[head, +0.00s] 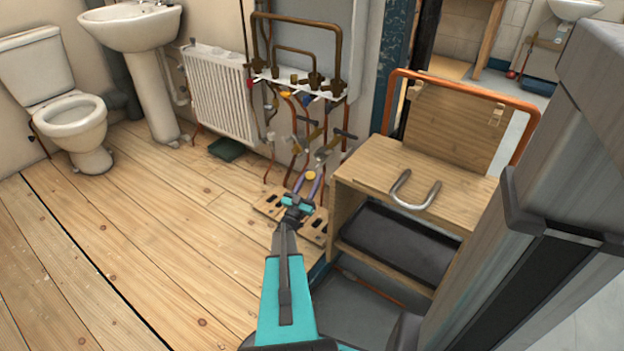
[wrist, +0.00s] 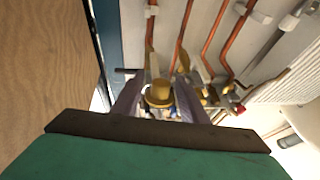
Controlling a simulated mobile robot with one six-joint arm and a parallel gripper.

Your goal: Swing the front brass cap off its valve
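The front brass cap (head: 310,176) is a small round golden piece at the low front of the pipework in the head view. In the wrist view the brass cap (wrist: 159,94) is near the middle, between the two purple fingers. My gripper (head: 309,182) reaches toward the pipework with its fingers spread apart. In the wrist view my gripper (wrist: 160,92) has one finger on each side of the cap; I cannot tell whether either touches it. The valve body below the cap is mostly hidden by the cap and fingers.
Copper pipes (wrist: 213,35) and other brass fittings crowd behind the cap. A wooden cabinet (head: 450,190) stands close on the right. A slotted wooden board (head: 268,206) lies below. A white radiator (head: 218,92) is behind left. The floor on the left is clear.

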